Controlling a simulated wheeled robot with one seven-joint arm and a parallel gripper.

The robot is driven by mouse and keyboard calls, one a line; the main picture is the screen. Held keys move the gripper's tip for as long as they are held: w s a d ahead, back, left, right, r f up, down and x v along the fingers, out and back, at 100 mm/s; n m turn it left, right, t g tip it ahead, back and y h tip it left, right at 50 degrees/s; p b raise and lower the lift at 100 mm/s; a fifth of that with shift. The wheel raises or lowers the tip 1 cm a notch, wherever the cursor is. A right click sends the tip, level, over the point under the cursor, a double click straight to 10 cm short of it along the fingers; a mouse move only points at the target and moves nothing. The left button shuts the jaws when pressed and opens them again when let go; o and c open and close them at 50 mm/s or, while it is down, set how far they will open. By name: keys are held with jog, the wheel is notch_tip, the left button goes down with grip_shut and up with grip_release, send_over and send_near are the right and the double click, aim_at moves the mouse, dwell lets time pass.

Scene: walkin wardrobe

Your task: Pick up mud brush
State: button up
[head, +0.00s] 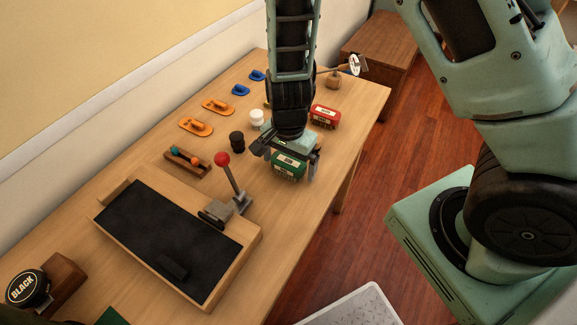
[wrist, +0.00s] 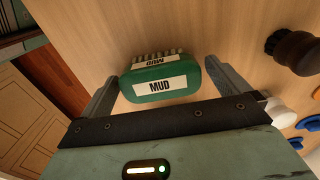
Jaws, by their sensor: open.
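The mud brush (head: 289,167) is a green block with a white label, on the table near its front edge, below my gripper in the head view. In the wrist view the mud brush (wrist: 160,84) shows its MUD label and a row of pale bristles on its far side. My gripper (head: 287,160) points down over it, with its jaws open. In the wrist view one finger (wrist: 103,98) is left of the brush and the other (wrist: 228,80) is right of it. Both look close to its ends; I cannot tell whether they touch.
A red brush (head: 324,117) lies behind my gripper on the table (head: 340,150). A dark knob-like piece (head: 237,142) and a white one (head: 257,118) stand to the left. A lever with a red ball (head: 222,159) rises beside a black-lined tray (head: 252,244). Orange and blue pieces lie farther back.

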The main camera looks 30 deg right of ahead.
aim_at(289, 160)
jog(key=c, duration=1.1)
jog(key=shift+o, duration=0.2)
notch_tip(289, 160, up, 10)
jog(key=shift+f+p, duration=0.1)
jog(key=shift+p, duration=1)
